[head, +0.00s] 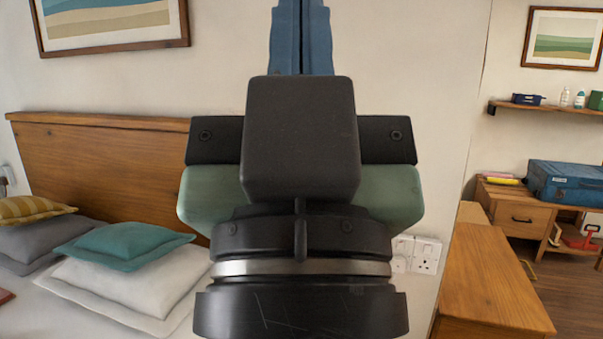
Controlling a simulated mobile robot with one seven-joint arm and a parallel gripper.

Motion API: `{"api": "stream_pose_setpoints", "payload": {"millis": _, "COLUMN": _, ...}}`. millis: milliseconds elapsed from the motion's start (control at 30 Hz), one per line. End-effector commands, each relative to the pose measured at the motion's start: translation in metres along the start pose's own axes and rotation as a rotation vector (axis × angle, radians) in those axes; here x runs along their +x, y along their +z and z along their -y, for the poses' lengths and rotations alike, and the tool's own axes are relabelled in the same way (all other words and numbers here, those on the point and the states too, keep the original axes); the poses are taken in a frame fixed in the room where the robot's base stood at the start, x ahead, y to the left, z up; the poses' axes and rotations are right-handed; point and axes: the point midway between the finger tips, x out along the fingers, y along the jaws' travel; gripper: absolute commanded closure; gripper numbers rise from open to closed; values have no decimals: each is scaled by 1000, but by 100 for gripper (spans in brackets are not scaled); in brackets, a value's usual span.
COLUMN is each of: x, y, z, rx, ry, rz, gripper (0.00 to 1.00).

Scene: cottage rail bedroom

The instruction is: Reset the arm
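My gripper (302,30) fills the middle of the head view, raised and pointing up, seen from its back. Its two blue fingers lie side by side with no clear gap between them, so it looks shut. Nothing shows between the fingers. Their tips run to the top edge of the picture. The dark box-shaped housing and the wrist below hide part of the wall and headboard behind.
At left is a bed with a wooden headboard (110,165), a teal cushion (125,243) and a white pillow (130,283). At right are a wooden cabinet (490,275), a desk (510,212) with a blue case (568,183), and a wall shelf (550,109).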

Motion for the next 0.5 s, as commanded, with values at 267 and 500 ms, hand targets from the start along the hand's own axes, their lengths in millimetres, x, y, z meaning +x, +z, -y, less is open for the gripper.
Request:
{"api": "stream_pose_setpoints", "payload": {"millis": 267, "x": 70, "y": -66, "z": 0, "rx": 0, "ry": -1, "rz": 0, "gripper": 100}}
{"api": "stream_pose_setpoints", "payload": {"millis": 500, "x": 93, "y": -87, "z": 0, "rx": 0, "ry": -1, "rz": 1, "gripper": 100}}
